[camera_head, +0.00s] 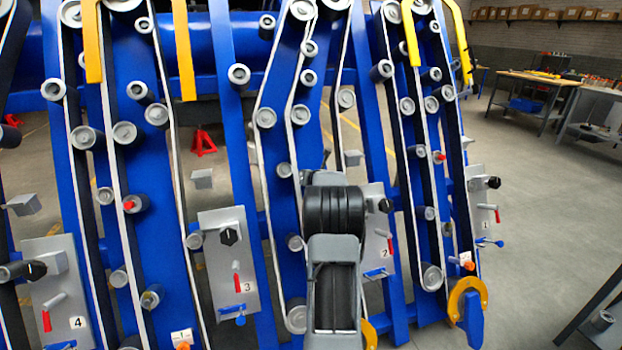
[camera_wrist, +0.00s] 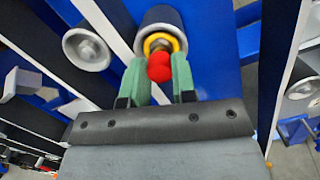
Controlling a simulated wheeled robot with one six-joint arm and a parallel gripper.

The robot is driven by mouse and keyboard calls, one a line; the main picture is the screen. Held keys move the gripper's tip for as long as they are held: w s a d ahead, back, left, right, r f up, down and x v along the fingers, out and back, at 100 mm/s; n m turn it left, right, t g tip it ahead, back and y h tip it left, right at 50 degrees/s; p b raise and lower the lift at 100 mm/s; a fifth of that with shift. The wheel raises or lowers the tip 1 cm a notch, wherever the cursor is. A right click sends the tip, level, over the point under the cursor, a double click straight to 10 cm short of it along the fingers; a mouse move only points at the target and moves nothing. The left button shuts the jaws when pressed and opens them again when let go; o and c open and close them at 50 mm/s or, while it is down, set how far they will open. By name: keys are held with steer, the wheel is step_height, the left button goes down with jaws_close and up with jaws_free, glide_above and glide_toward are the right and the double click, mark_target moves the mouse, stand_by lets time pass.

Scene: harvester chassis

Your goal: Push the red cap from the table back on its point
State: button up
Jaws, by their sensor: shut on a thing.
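My gripper (camera_wrist: 159,80) shows in the wrist view with its two green fingers on either side of the red cap (camera_wrist: 159,66). It is shut on the cap. Just beyond the cap is a dark roller end (camera_wrist: 158,20) with a yellow ring (camera_wrist: 178,43) around its middle. The cap overlaps the lower part of this ring in the picture; I cannot tell whether it touches or sits on the point. In the head view my own arm hides the gripper, the held cap and this roller end.
The blue chassis (camera_head: 225,130) has many rollers and belts close around my arm. Other red caps sit on rollers at left (camera_head: 129,205) and right (camera_head: 440,156). A grey roller (camera_wrist: 88,48) stands left of my gripper. Open floor (camera_head: 560,200) and workbenches (camera_head: 530,85) lie right.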

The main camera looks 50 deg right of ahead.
steer(key=shift+w+d+f, duration=0.2)
steer(key=shift+w+f, duration=0.05)
steer(key=shift+w, duration=0.1)
steer(key=o, duration=1)
steer(key=shift+c, duration=0.2)
steer(key=v, duration=1.4)
steer(key=shift+b, duration=0.35)
steer(key=shift+w, duration=0.1)
